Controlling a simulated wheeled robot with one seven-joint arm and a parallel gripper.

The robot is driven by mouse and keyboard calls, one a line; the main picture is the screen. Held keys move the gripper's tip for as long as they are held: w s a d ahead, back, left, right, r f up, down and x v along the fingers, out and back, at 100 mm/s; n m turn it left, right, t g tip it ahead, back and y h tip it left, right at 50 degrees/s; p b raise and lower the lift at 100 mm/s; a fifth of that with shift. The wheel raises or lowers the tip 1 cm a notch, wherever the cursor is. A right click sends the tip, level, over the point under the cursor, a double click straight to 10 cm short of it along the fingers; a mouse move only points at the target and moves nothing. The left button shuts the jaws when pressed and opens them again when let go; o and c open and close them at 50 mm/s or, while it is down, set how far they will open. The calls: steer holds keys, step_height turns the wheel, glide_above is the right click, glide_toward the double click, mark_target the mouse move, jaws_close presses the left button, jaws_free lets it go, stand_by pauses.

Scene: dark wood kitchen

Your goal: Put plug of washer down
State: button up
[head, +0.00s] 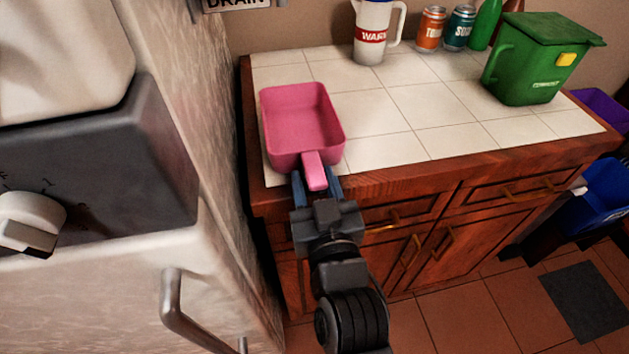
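I see nothing that I can clearly identify as a washer plug. A pink open scoop with a short handle (302,118) is over the left end of the white tiled counter. My gripper (316,185) is at the counter's front edge, with its blue fingers on both sides of the scoop's handle, seemingly shut on it. The scoop looks empty. I cannot tell whether its base touches the tiles. A white appliance with a dark control panel and knob (32,222) fills the left side; I cannot tell whether it is the washer.
The tiled counter (455,105) is clear in the middle. A white pitcher (374,20), an orange can (431,30), a blue can (459,28) and a green bottle (485,24) stand at the back. A green lidded bin (530,70) stands right. A blue bin (605,195) is beyond.

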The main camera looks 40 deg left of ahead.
steer(key=o, duration=0.3)
steer(key=shift+o, duration=0.2)
steer(key=shift+r, duration=0.2)
steer(key=b+v, duration=0.2)
steer(key=v, duration=1)
steer(key=shift+s, duration=0.1)
